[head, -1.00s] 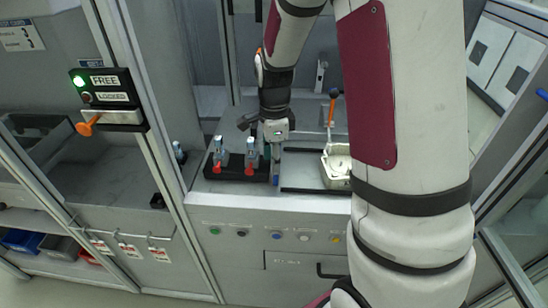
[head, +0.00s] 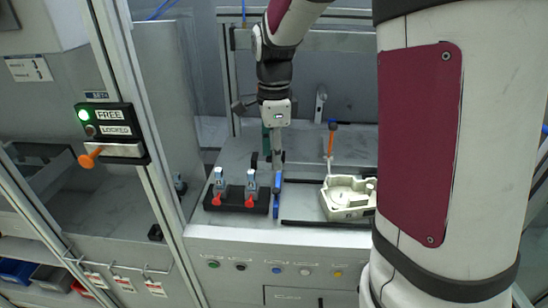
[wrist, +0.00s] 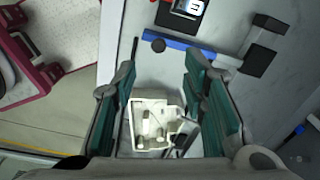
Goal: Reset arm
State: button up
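My gripper (head: 274,150) hangs over the back of the grey bench in the head view, apart from the bench items. In the wrist view, its two teal-padded fingers (wrist: 160,72) stand wide apart with nothing held between them. A pale box-like housing (head: 346,198) sits on the bench to the right of the gripper. It also shows in the gap between the fingers in the wrist view (wrist: 154,122), lower down and apart from them. My upper arm link fills the right side of the head view and hides the bench's right end.
A black holder (head: 237,202) with two red-tipped items stands at the bench's front left, beside a blue bar (head: 277,195). An orange-handled tool (head: 331,140) stands behind the housing. A FREE/LOCKED panel (head: 110,125) with a lit green lamp is on the left frame post.

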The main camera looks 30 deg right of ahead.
dwell(0.4)
jog(key=s+a+r+n+t, duration=0.1)
jog(key=s+a+r+n, duration=0.1)
jog(key=s+n, duration=0.5)
jog(key=s+a+r+n+t, duration=0.1)
jog(key=s+a+r+n, duration=0.1)
jog(key=s+n, duration=0.5)
jog(key=s+a+r+n+t, duration=0.2)
jog(key=s+a+r+n, duration=0.1)
jog(key=s+n, duration=0.4)
jog(key=shift+s+a+n, duration=0.4)
jog(key=shift+s+a, duration=0.2)
jog(key=shift+s, duration=0.1)
jog(key=shift+d+r, duration=0.1)
jog(key=shift+r, duration=0.05)
